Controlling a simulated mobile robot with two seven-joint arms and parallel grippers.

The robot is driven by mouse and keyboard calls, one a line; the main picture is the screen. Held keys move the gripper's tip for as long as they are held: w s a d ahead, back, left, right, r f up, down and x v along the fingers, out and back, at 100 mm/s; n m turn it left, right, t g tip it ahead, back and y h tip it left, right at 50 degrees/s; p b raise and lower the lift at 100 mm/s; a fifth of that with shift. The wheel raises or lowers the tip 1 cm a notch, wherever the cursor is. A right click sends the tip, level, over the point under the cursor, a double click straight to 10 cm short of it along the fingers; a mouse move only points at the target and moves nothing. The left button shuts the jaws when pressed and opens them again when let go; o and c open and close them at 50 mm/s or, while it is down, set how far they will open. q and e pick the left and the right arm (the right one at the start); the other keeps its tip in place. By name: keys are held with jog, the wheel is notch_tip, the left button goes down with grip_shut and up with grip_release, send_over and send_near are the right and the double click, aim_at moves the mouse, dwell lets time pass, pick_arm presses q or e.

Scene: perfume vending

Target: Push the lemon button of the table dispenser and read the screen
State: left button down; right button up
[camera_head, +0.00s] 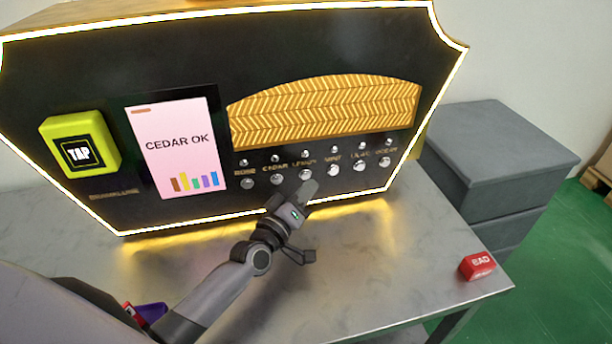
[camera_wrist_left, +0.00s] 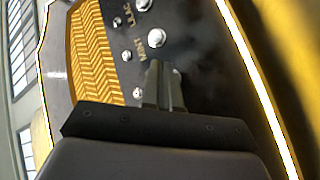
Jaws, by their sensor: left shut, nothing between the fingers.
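The black table dispenser (camera_head: 330,60) stands on the grey table with a glowing yellow edge. Its pink screen (camera_head: 178,165) reads "CEDAR OK" above small coloured bars. A row of round silver buttons runs under the gold herringbone panel, with labels including cedar, lemon and mint. My left gripper (camera_head: 309,188) is shut and empty, its tips at the lemon button (camera_head: 305,174), which they largely cover; contact cannot be told. In the left wrist view the shut fingers (camera_wrist_left: 163,80) lie close to the panel beside the mint button (camera_wrist_left: 156,38). My right gripper is out of view.
A yellow-green TAP box (camera_head: 80,147) is on the dispenser's left side. A red block (camera_head: 477,265) lies near the table's right corner. Red and purple items (camera_head: 150,312) are partly hidden by my arm. Grey drawers (camera_head: 500,150) stand behind right.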

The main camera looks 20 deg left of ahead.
pick_arm(q)
jog(key=shift+w+a, duration=0.3)
jog(key=shift+w, duration=0.05)
jog(key=shift+w+a+b, duration=0.25)
jog(key=shift+w+b, duration=0.1)
jog(key=shift+b, duration=0.05)
dwell(0.8)
dwell(0.4)
jog(key=shift+s+d+p, duration=0.5)
jog(key=shift+s+p, duration=0.05)
jog(key=shift+s, duration=0.15)
jog(key=s+d+p, duration=0.1)
jog(key=s, duration=0.1)
jog(key=s+d+p, duration=0.1)
jog(key=s+d, duration=0.1)
jog(key=shift+p, duration=0.3)
